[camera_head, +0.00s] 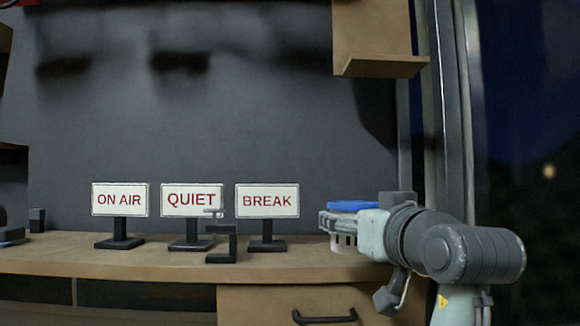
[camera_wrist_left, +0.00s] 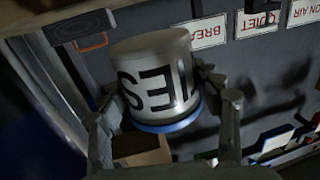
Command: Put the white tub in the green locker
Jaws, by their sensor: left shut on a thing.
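The white tub with a blue lid shows in the left wrist view (camera_wrist_left: 155,62), with large dark letters on its side. In that view it appears with the lid toward the bottom of the picture. In the head view its blue lid (camera_head: 355,206) is on top and its white lower part shows below the fingers. My left gripper (camera_head: 345,222) is shut on the tub and holds it upright at the right end of the counter. I cannot tell if its base touches the counter. No green locker can be made out. My right gripper is not in view.
Three signs stand on the wooden counter (camera_head: 160,262): ON AIR (camera_head: 120,199), QUIET (camera_head: 193,199) and BREAK (camera_head: 267,201). A dark clamp-like stand (camera_head: 222,243) is in front of them. A wooden shelf (camera_head: 380,66) hangs above; a metal post (camera_head: 445,120) rises at the right.

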